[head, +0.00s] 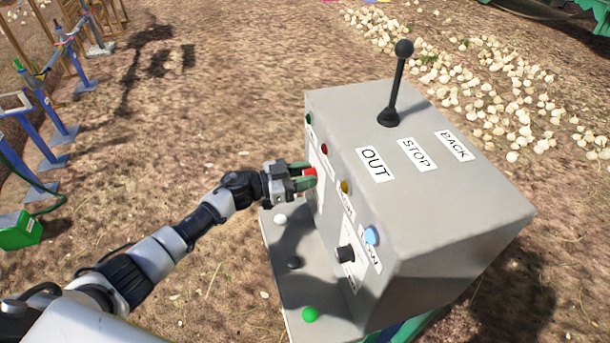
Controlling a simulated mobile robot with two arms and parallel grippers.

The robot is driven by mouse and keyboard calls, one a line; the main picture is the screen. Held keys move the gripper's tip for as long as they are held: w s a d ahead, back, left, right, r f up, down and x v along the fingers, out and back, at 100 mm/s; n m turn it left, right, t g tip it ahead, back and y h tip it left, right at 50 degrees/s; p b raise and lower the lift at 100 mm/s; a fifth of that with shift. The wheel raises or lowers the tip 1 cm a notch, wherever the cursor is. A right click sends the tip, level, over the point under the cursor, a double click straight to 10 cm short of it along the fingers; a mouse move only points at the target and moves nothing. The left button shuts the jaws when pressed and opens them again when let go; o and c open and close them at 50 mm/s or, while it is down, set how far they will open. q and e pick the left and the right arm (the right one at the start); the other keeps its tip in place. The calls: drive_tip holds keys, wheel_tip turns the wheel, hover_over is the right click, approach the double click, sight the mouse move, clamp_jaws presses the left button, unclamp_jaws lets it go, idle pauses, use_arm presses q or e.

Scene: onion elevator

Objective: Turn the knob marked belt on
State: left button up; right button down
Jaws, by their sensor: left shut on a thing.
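A grey control box (450,225) stands at the centre right. My left gripper (304,177) reaches its front panel from the left, with its fingers shut on a small red knob (311,172). The fingers cover most of this knob, so its pointer and setting are hidden. I cannot read a belt label beside it. A black knob (346,254) sits lower on the same panel, apart from the gripper, by a label ending near a blue light (371,235). My right gripper is not in view.
A black lever (396,85) rises from the box top beside OUT, STOP and BACK labels. Onions (480,85) lie behind on the ground. Blue stands (40,150) are at the left.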

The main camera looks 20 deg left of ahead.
use_arm(q)
drive_tip(key=m+b, duration=0.1)
drive_tip(key=m, duration=0.3)
drive_tip(key=shift+f+b, duration=0.15)
drive_tip(key=shift+b, duration=0.15)
drive_tip(key=m+b, duration=0.2)
drive_tip(key=m, duration=0.2)
drive_tip(key=shift+s+m, duration=0.1)
drive_tip(key=shift+m, duration=0.3)
drive_tip(key=m+b, duration=0.3)
drive_tip(key=m, duration=0.1)
drive_tip(key=shift+f, duration=0.15)
drive_tip(key=shift+m+b, duration=1.15)
drive_tip(key=shift+m, duration=0.85)
drive_tip(key=o, duration=0.9)
drive_tip(key=shift+o, duration=0.2)
